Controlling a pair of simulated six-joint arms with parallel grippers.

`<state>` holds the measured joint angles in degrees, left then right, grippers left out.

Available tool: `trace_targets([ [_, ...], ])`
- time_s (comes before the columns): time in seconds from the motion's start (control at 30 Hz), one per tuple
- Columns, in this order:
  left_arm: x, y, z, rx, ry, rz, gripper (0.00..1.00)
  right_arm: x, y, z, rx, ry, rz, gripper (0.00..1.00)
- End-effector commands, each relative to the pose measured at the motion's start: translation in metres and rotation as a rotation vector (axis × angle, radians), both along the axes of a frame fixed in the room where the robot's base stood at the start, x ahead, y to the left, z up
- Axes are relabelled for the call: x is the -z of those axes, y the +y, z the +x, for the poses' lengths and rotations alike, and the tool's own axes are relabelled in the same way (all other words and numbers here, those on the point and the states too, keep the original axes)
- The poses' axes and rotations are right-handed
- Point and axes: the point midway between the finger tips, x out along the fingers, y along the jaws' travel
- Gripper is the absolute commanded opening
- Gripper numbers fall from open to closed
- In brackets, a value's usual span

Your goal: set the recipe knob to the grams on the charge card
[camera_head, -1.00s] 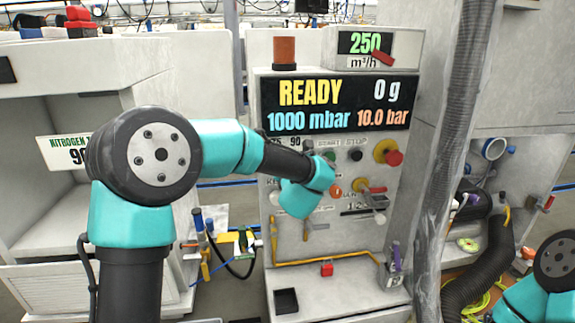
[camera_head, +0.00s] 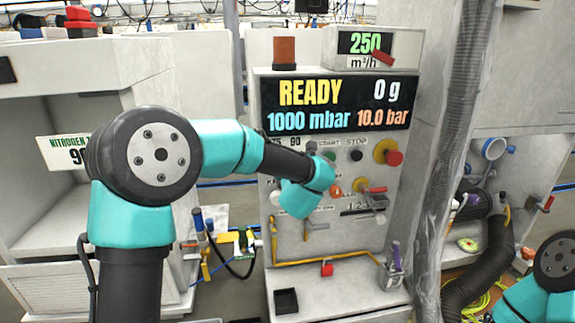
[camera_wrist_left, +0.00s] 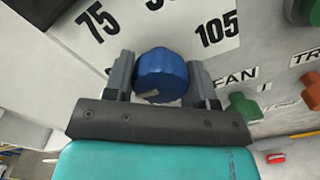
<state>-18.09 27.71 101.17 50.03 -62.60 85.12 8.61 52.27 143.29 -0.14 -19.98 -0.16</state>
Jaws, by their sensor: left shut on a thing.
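The recipe knob (camera_wrist_left: 160,75) is a blue round knob on the panel. In the left wrist view it sits between the two grey fingers of my left gripper (camera_wrist_left: 163,78), which is shut on it. Printed numbers 75, 90 (partly hidden) and 105 ring the knob. In the head view my left arm's wrist (camera_head: 305,198) covers the knob. The charging station's display (camera_head: 335,103) reads READY, 0 g, 1000 mbar and 10.0 bar. I cannot make out a charge card with a readable gram figure. My right gripper is out of view; only part of that arm shows at the lower right.
A yellow knob with a red part (camera_head: 386,151) and a red-handled valve (camera_head: 375,190) are on the panel. A grey hose (camera_head: 460,120) hangs right of the station.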

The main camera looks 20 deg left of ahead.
Motion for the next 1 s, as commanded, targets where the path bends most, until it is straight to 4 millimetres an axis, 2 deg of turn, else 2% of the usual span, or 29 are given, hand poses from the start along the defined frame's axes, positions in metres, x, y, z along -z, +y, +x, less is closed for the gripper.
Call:
trace_targets([
  [0.27,-0.0001,0.0002,-0.0003,0.000,0.089,0.177,0.27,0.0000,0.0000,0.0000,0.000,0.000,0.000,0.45],
  [1.0,-0.0010,0.0004,-0.0005,0.001,0.406,0.801,0.27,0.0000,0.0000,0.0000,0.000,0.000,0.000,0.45],
])
